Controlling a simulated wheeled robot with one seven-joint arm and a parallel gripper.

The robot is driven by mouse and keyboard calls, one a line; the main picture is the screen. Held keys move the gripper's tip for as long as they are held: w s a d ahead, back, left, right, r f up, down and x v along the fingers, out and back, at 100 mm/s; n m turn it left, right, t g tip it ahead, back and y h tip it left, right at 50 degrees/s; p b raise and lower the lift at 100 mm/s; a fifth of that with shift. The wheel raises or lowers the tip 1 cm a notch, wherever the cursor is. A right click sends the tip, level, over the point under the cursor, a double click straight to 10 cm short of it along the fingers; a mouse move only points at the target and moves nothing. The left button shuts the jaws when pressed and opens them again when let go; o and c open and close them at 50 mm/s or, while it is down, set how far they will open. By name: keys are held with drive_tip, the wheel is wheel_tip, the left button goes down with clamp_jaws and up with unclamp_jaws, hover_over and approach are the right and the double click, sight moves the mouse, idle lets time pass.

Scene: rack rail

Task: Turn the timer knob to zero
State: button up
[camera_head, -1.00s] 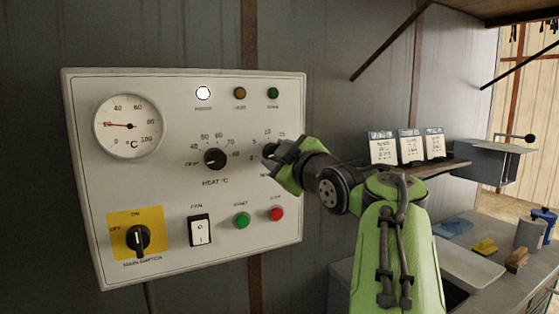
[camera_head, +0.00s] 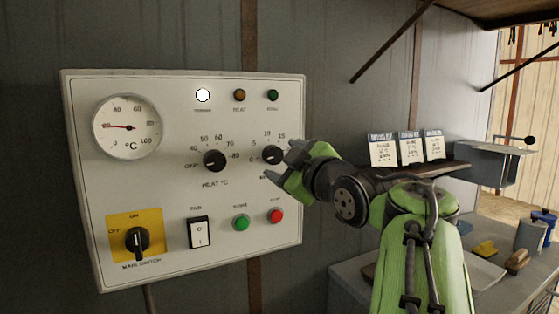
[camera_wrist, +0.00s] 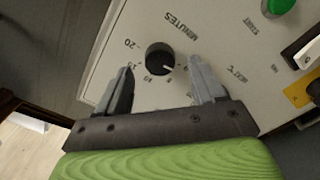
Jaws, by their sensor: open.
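The timer knob (camera_head: 272,154) is a small round black knob at the right of the pale control panel, with 5, 10 and 15 printed around it. It also shows in the wrist view (camera_wrist: 159,57), where MINUTES is printed beside it. Its pale mark points to the lower right in that view; I cannot tell exactly which number it meets. My gripper (camera_head: 284,164) is open and empty, just right of the knob in the head view. In the wrist view my gripper's fingers (camera_wrist: 160,76) stand apart on either side of the knob, with visible gaps.
The heat knob (camera_head: 214,160) is left of the timer knob. The green button (camera_head: 241,222) and red button (camera_head: 276,215) are below. A shelf with several white packets (camera_head: 411,149) is at the right, above a counter with small objects.

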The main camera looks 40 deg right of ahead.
drive_tip(key=v, duration=1.2)
drive_tip(key=shift+s, duration=0.25)
drive_tip(key=shift+a, duration=0.15)
drive_tip(key=w+a+f+m+g+y+p, duration=0.25)
drive_tip(key=a+f+p, duration=0.2)
drive_tip(key=a, duration=0.35)
drive_tip(key=w+a+f+m+g+y+p, duration=0.1)
drive_tip(key=w+a+f+g+y+p, duration=0.15)
drive_tip(key=a+f+p, duration=0.35)
drive_tip(key=s+a+f+m+g+p, duration=0.1)
drive_tip(key=s+a+f+m+g, duration=0.1)
drive_tip(key=s+a+f+g, duration=0.4)
drive_tip(key=s+a+f, duration=0.2)
drive_tip(key=s+f, duration=0.2)
drive_tip(key=shift+f+g, duration=0.2)
drive_tip(key=shift+g, duration=0.2)
